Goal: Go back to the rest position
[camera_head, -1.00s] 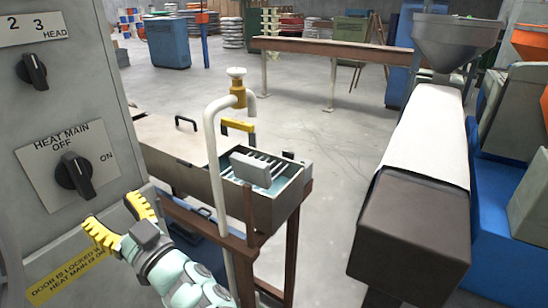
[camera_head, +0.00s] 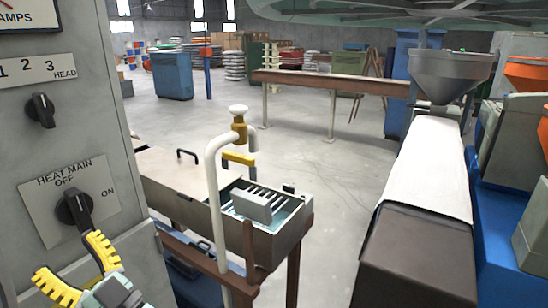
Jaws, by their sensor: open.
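My gripper (camera_head: 68,257) is at the lower left of the head view, with two yellow ribbed fingers spread apart and nothing between them. Its right fingertip appears just below the black HEAT MAIN knob (camera_head: 74,208) on the grey control cabinet (camera_head: 105,135). I cannot tell whether it touches the knob or cabinet. The knob sits between the OFF label above and the ON label at right. The wrist is partly cut off by the bottom edge.
A HEAD selector knob (camera_head: 41,110) sits higher on the cabinet. To the right stand a water trough (camera_head: 275,240) and a white pipe (camera_head: 215,190) with a yellow valve. A long machine (camera_head: 420,250) with a hopper (camera_head: 448,72) fills the right. Open floor (camera_head: 345,165) lies between them.

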